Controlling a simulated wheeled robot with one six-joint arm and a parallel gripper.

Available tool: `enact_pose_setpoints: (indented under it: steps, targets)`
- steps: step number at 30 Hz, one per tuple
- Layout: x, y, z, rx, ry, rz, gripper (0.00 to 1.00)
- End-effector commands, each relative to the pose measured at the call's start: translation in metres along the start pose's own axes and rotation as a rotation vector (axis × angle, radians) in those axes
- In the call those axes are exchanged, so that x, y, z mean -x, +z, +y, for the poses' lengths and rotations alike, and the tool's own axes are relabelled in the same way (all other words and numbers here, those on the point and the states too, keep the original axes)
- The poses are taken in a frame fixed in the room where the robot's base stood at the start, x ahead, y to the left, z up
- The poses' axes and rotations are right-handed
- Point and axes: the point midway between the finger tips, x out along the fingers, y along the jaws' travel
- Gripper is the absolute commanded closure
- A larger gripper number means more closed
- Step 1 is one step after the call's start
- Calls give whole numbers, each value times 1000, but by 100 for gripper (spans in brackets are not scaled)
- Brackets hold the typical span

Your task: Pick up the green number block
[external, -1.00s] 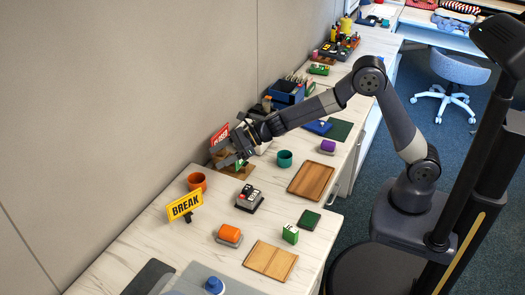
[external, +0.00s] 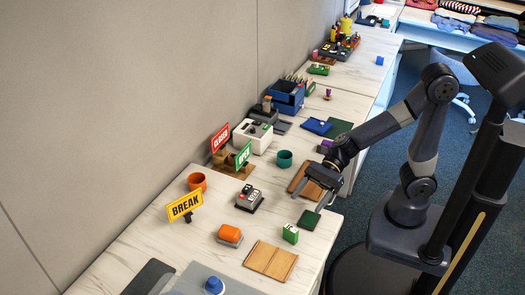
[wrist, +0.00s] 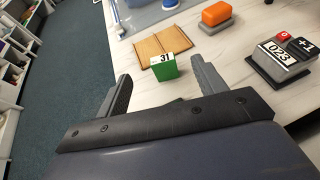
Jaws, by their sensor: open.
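The green number block (external: 290,234) stands upright near the front edge of the counter, with a white face. In the wrist view the block (wrist: 163,70) shows the number 31 on its white top part. It stands ahead of my gripper, in line with the gap between the fingers. My gripper (external: 311,200) is open and empty, pointing down toward the counter, behind and above the block. Its two fingers also show in the wrist view (wrist: 160,72), spread apart and not visibly touching the block.
A small dark green pad (external: 309,219) lies beside the block, below my gripper. A wooden tray (external: 270,261) lies in front of the block. An orange block on a grey base (external: 230,234) and a number counter (external: 250,199) stand to the left. A yellow BREAK sign (external: 184,207) stands farther left.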

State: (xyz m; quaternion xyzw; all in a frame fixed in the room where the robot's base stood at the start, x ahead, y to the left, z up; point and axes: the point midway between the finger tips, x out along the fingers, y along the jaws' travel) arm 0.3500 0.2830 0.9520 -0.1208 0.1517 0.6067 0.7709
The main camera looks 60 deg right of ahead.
Motion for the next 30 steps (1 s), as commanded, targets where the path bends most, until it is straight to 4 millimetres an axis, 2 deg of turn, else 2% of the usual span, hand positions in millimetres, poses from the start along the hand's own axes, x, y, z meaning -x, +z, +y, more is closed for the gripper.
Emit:
enact_pose_setpoints:
  steps: [6, 10, 14, 22, 30]
  targets:
    - [-13, -30, -1, -8, 0, 4, 34]
    - [-16, -40, -1, -5, -2, 3, 34]
    - [-25, -42, -1, -2, -1, 1, 34]
    - [-64, -42, -1, -1, 0, 2, 34]
    - [-84, -37, 1, -1, -1, 1, 34]
